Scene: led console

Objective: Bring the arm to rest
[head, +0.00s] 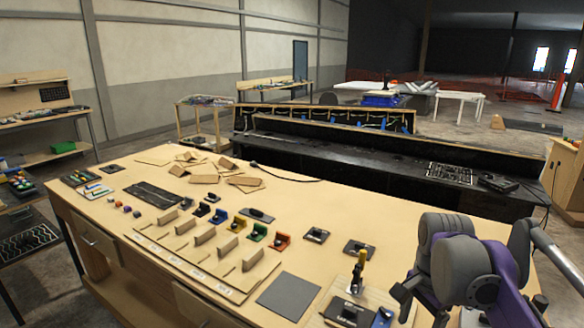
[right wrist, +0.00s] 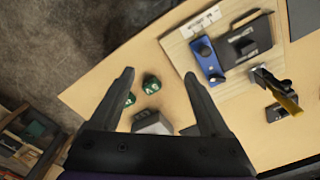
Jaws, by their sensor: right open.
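My right arm (head: 465,265), grey and purple, reaches in from the right edge in the head view, over the table's near right corner. My right gripper (right wrist: 159,76) is open in the right wrist view, with nothing between its fingertips. Two green round pieces (right wrist: 151,84) and a grey block (right wrist: 152,122) lie below and between the fingers, apart from them as far as I can tell. My left arm and gripper are not in view.
The wooden table (head: 330,215) holds a board with a blue device (right wrist: 206,60) and a black device (right wrist: 247,42), a yellow-handled lever (head: 359,268), a grey plate (head: 288,296) and small coloured parts. A black console (head: 330,160) stands behind. Bare floor (right wrist: 60,50) lies beyond the table edge.

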